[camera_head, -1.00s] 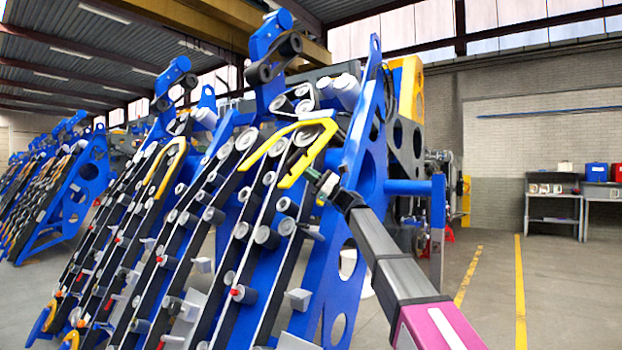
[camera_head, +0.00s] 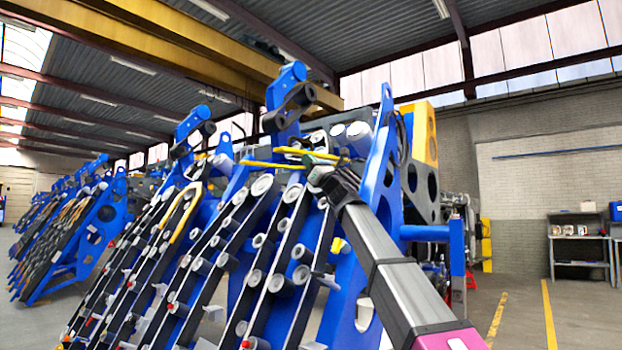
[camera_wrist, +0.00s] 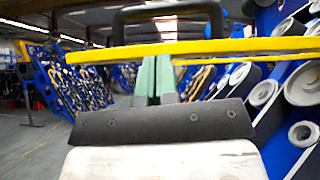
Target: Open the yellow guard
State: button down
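The yellow guard (camera_head: 275,164) is at the top of the nearest blue chassis unit. It shows nearly edge-on, as thin, roughly level bars raised off the rollers. In the wrist view the guard (camera_wrist: 200,50) crosses as a long yellow bar right at my fingertips. My gripper (camera_head: 318,172) is at the guard's right part in the head view. In the wrist view its green fingers (camera_wrist: 156,72) lie side by side with almost no gap, and their tips meet the bar's lower edge. Whether the tips touch or pinch the guard is hidden.
Rollers and belts of the blue chassis (camera_head: 282,284) slope below the guard. A blue side plate (camera_head: 378,170) stands close to my arm on the right. Another yellow guard (camera_head: 182,214) lies on the row to the left. Open floor and a workbench (camera_head: 580,243) are at right.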

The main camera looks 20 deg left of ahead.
jog(key=shift+r, duration=0.85)
jog(key=shift+s+f, duration=0.1)
